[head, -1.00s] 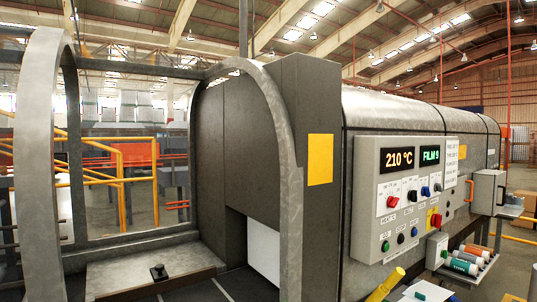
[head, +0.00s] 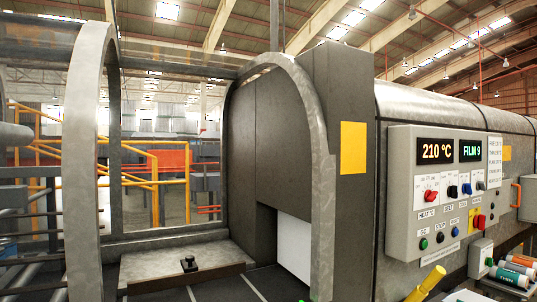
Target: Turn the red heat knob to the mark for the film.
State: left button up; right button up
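The red heat knob (head: 430,195) sits on a white dial plate on the grey control panel (head: 403,230), at the right in the head view. A label below it seems to read HEAT °C. The dial's marks are too small to read. An orange display (head: 437,151) reads 210 °C. A green display (head: 470,151) seems to read FILM 9. A white chart (head: 494,162) with small unreadable text is at the panel's upper right. Neither of my grippers is in view.
A yellow cylinder (head: 427,282) sticks up below the panel. Coloured rolls (head: 512,275) lie at lower right. A metal arch (head: 322,180) stands left of the panel.

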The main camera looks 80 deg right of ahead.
aim_at(430, 196)
jog(key=k, duration=2.35)
jog(key=z, duration=3.25)
jog(key=i, duration=0.5)
